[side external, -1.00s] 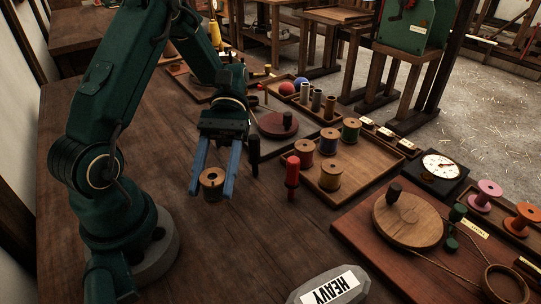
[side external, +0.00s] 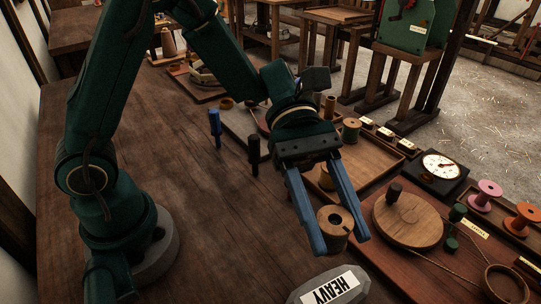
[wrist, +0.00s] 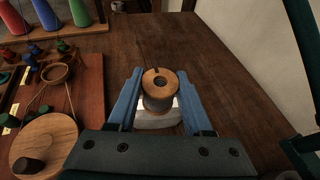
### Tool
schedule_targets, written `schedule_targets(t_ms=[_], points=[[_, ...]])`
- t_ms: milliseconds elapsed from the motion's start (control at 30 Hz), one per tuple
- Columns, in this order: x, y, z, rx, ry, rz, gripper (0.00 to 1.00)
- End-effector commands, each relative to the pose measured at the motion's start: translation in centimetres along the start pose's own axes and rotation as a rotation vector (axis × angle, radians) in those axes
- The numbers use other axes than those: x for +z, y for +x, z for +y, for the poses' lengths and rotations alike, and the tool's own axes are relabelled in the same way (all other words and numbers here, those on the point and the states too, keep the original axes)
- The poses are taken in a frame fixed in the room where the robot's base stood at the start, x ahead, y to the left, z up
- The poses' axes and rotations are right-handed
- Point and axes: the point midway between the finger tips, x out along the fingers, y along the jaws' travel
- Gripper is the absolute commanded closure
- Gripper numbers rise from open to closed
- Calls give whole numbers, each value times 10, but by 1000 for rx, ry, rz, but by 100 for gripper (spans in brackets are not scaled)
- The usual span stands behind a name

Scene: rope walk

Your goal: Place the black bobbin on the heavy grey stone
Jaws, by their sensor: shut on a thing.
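The bobbin (side external: 334,228) has pale wooden ends and a dark winding; in the wrist view (wrist: 158,92) it stands upright. My gripper (side external: 336,240) is shut on it, with one blue finger on each side. The heavy grey stone (side external: 298,296) lies at the front edge of the side view with a white HEAVY label. The bobbin is held behind and above the stone in that view.
A reddish board with a round wooden disc (side external: 408,222), rope and a ring lies right of the gripper. A wooden tray (side external: 372,160) with spools is behind it. Blue (side external: 214,127) and black (side external: 254,153) pegs stand to the left. The table left of the stone is clear.

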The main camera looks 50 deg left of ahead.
Motion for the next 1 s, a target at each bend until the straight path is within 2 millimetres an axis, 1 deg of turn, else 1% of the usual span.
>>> schedule_targets(t_ms=[33, 100, 233, 367, 500, 633, 1000], points=[[-2, 13, -3, -10, -3, 0, 100], [-4, 25, -3, -7, -2, 0, 100], [-6, 38, -3, -4, -1, 1, 100], [-12, 43, -3, -1, -4, 1, 100], [-30, 50, -3, -2, -7, 1, 100], [-42, 54, -3, -1, -3, 1, 100], [-45, 56, -3, 0, -1, 1, 100]])
